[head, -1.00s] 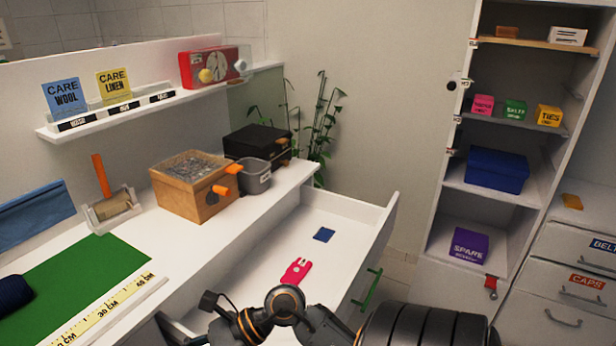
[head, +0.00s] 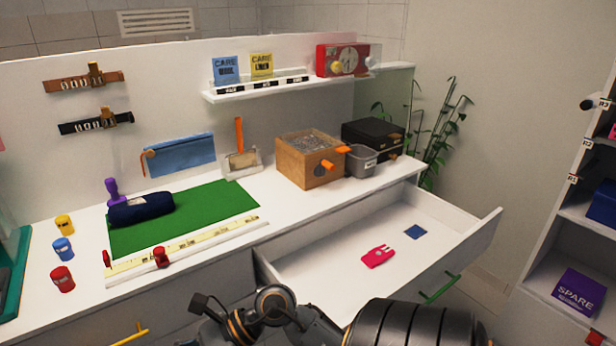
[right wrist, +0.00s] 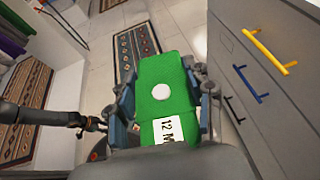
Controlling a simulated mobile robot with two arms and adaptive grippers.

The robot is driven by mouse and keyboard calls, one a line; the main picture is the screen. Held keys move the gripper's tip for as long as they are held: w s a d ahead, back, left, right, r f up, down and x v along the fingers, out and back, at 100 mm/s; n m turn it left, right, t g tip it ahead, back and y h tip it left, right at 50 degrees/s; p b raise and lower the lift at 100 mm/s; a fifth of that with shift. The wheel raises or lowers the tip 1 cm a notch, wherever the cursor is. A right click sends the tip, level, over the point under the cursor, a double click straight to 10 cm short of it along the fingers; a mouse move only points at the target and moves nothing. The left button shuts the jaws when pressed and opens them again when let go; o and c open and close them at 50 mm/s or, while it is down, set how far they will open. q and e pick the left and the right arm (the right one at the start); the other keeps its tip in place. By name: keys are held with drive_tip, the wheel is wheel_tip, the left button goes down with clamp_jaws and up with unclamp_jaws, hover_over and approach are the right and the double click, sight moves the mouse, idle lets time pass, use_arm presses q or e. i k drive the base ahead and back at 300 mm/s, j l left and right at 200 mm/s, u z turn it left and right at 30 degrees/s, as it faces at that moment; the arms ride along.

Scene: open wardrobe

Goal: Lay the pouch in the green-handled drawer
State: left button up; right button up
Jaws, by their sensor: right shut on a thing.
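My right gripper (right wrist: 162,95) is shut on a green, flat, pouch-like thing (right wrist: 164,70) with a white round dot and a white label reading "12 M". The label is partly cut off by the wrist. The green-handled drawer (head: 335,265) is pulled open in the head view, with its green handle (head: 440,289) on the front. A pink tag (head: 378,256) and a small dark blue square (head: 415,231) lie inside it. A dark arm end, apparently my left gripper (right wrist: 90,124), shows small at the left of the right wrist view; its jaws are unclear.
A blue zipped case (head: 180,155) leans at the back of the counter. A navy roll (head: 140,208) lies on the green mat (head: 215,212). A wooden box (head: 300,165) and grey bin (head: 361,162) stand above the drawer. Much of the drawer floor is bare.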

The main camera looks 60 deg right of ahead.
sight(355, 295)
drive_tip(key=l+u, duration=0.1)
drive_tip(key=u, duration=0.3)
drive_tip(key=l+u, duration=0.1)
drive_tip(key=u, duration=0.3)
drive_tip(key=l+u, duration=0.1)
drive_tip(key=u, duration=0.3)
drive_tip(key=k+u, duration=0.1)
drive_tip(key=u, duration=0.3)
drive_tip(key=k+l+u, duration=0.1)
drive_tip(key=u, duration=0.3)
drive_tip(key=k+l, duration=0.25)
drive_tip(key=k, duration=0.2)
drive_tip(key=k+l, duration=0.2)
drive_tip(key=k, duration=0.3)
drive_tip(key=k+l, duration=0.25)
drive_tip(key=k, duration=0.2)
drive_tip(key=k+l+u, duration=0.1)
drive_tip(key=k, duration=0.4)
drive_tip(key=l, duration=0.1)
